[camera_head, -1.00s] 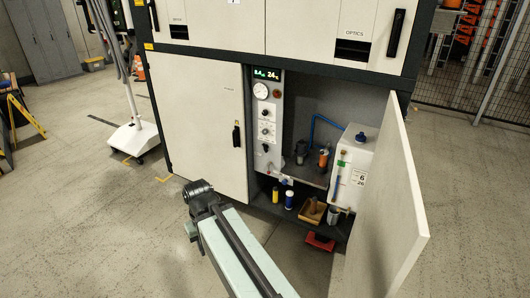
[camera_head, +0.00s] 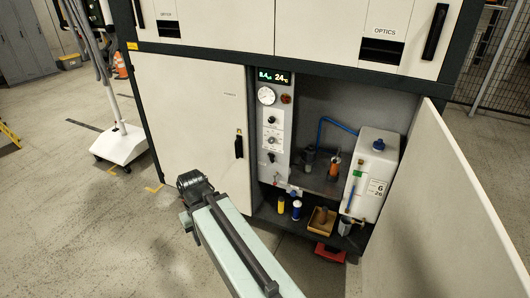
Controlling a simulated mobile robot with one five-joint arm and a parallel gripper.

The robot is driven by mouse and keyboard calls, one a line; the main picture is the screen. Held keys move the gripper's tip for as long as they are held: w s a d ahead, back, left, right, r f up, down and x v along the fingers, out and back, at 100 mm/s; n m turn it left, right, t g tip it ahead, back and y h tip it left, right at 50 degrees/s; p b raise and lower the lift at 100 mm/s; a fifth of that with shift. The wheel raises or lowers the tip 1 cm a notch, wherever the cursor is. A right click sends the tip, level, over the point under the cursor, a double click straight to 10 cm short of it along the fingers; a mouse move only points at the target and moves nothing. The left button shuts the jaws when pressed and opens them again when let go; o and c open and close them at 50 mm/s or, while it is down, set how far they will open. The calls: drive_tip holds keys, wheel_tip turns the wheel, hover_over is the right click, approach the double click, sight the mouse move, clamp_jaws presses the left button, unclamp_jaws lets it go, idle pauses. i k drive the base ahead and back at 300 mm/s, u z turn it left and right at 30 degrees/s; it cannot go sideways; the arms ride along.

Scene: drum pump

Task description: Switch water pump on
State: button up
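A grey control panel (camera_head: 272,148) stands inside the open lower cabinet. It carries a lit display (camera_head: 274,78) reading about 8.4 and 24 °C, a round gauge (camera_head: 266,96), a reddish-brown round part (camera_head: 286,99) and several dark knobs, one in the middle (camera_head: 271,139) and one lower (camera_head: 271,157). I cannot read their labels or tell which one is the pump switch. A white tank (camera_head: 372,176) with a blue cap and blue hose stands right of the panel. My arm reaches up from the bottom edge, in front of the cabinet; my gripper is not visible.
The right cabinet door (camera_head: 440,215) stands open toward me; the left door (camera_head: 190,125) is shut. The shelf holds an orange container (camera_head: 334,170). Below are a yellow bottle (camera_head: 281,205), a blue-and-white can (camera_head: 296,210) and a yellow-brown bin (camera_head: 321,219). A red object (camera_head: 329,253) lies at the cabinet foot.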

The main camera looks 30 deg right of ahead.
sight(271, 157)
drive_tip(key=i, duration=0.9)
drive_tip(key=u, duration=0.05)
